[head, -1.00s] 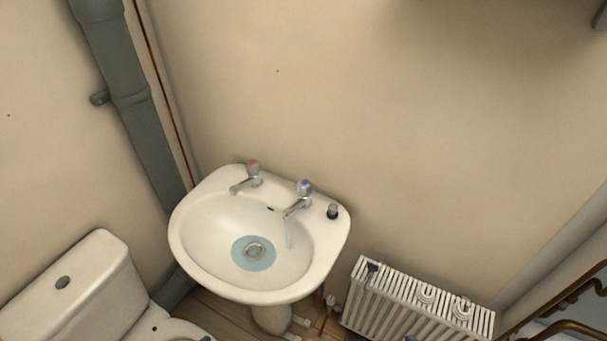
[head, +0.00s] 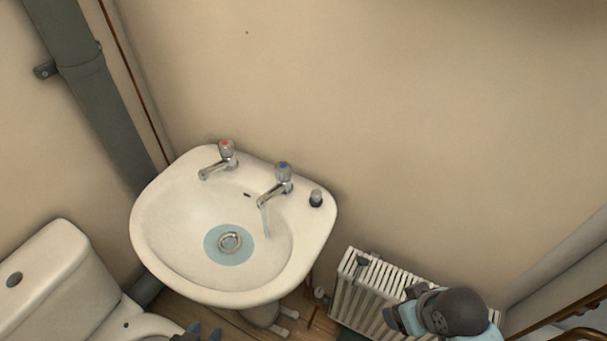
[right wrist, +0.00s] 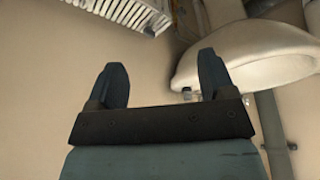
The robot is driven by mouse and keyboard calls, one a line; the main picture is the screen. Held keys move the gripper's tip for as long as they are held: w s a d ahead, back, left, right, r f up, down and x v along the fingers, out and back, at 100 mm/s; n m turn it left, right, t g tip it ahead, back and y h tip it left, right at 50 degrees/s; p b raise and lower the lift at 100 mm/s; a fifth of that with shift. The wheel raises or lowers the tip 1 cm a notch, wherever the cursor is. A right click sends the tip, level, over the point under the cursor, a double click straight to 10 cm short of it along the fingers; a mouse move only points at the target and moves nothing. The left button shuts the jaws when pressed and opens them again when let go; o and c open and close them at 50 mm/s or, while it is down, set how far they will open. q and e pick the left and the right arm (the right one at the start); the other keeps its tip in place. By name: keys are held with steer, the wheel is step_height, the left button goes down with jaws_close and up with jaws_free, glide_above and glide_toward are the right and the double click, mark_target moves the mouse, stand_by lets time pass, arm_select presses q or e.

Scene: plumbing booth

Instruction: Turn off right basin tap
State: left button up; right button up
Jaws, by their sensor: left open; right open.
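The right basin tap (head: 277,183) has a blue-marked top and stands at the back right of the white basin (head: 150,225). A thin stream of water (head: 265,221) falls from its spout. The left tap (head: 222,157) has a red mark and shows no stream. My left gripper (head: 204,332) is open at the bottom edge of the head view, in front of and below the basin. My right gripper (right wrist: 163,72) is open and empty in the right wrist view, with the basin (right wrist: 245,52) beyond its right finger. The right tap is not visible there.
Shallow water (head: 213,255) lies around the drain. A small dark-topped fitting (head: 316,198) sits right of the blue tap. The radiator (head: 350,290) is at the lower right, partly behind my right arm. A toilet (head: 40,280) stands at the left, near a grey pipe (head: 95,105).

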steer(key=w+a+n+g, duration=0.1)
steer(key=w+a+n, duration=0.2)
steer(key=w+a, duration=0.3)
steer(key=w+a+r+n+g+y, duration=0.1)
steer(key=w+a+n, duration=0.3)
steer(key=w+a, duration=0.3)
steer(key=w+a+n+g+y, duration=0.1)
steer(key=w+a+n, duration=0.2)
steer(key=w+a, duration=0.4)
steer(key=shift+w+a+r, duration=0.1)
steer(key=shift+w, duration=0.7)
steer(key=shift+w+a+r, duration=0.1)
steer(key=shift+w, duration=0.65)
steer(key=w+a+r+n+g+h, duration=0.1)
steer(key=w+a+r+n, duration=0.15)
steer(key=w, duration=0.25)
steer(key=w+a+r+n+h, duration=0.1)
steer(key=w+r+n, duration=0.1)
steer(key=w+r, duration=0.15)
step_height(320, 180, up, 7)
steer(key=n+h, duration=0.1)
glide_above(282, 166)
step_height(282, 166, down, 14)
steer(key=shift+s+r, duration=0.1)
steer(key=c, duration=0.9)
